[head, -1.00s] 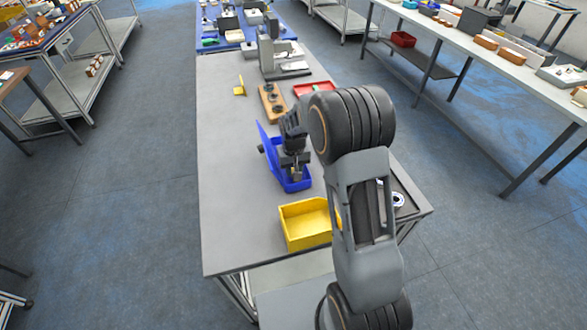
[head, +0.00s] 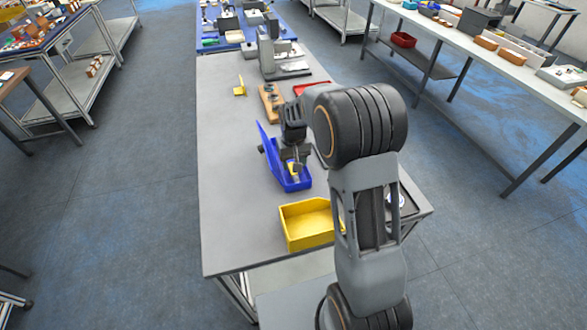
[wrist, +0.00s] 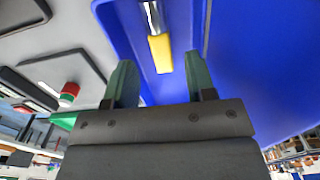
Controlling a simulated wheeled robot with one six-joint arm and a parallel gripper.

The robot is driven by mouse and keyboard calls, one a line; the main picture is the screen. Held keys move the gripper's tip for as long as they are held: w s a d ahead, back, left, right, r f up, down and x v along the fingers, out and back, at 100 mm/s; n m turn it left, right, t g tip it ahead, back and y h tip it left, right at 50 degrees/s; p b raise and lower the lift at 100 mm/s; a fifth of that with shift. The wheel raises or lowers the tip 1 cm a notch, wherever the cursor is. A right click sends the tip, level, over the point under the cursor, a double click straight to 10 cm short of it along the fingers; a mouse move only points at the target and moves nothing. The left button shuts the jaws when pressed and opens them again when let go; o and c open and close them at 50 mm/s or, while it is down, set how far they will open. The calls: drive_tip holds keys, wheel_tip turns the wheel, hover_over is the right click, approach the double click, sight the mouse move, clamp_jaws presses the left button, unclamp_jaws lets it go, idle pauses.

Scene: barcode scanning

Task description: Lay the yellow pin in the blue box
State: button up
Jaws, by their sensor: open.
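The blue box (head: 291,184) stands on the grey table with its lid tilted up at the left. Its blue inside (wrist: 245,60) fills much of the wrist view. The yellow pin (wrist: 160,52), yellow with a silver metal shaft, lies in the box in the wrist view. A bit of yellow also shows in the box in the head view (head: 293,168). My gripper (wrist: 160,82) is open, with one green finger on each side of the pin and a gap to both. In the head view my gripper (head: 299,165) is over the box.
An open yellow bin (head: 305,225) stands just in front of the blue box. A wooden block with dark holes (head: 270,102), a small yellow part (head: 240,87) and a red tray (head: 312,88) lie behind. The table's left side is clear.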

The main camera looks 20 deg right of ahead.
wheel_tip(320, 180, up, 8)
drive_tip(key=s+r+t, duration=0.2)
drive_tip(key=s+r, duration=0.4)
drive_tip(key=s, duration=0.3)
drive_tip(key=s+t, duration=0.2)
drive_tip(key=s, duration=0.9)
drive_tip(key=shift+s+f+b, duration=0.3)
drive_tip(key=shift+s, duration=0.1)
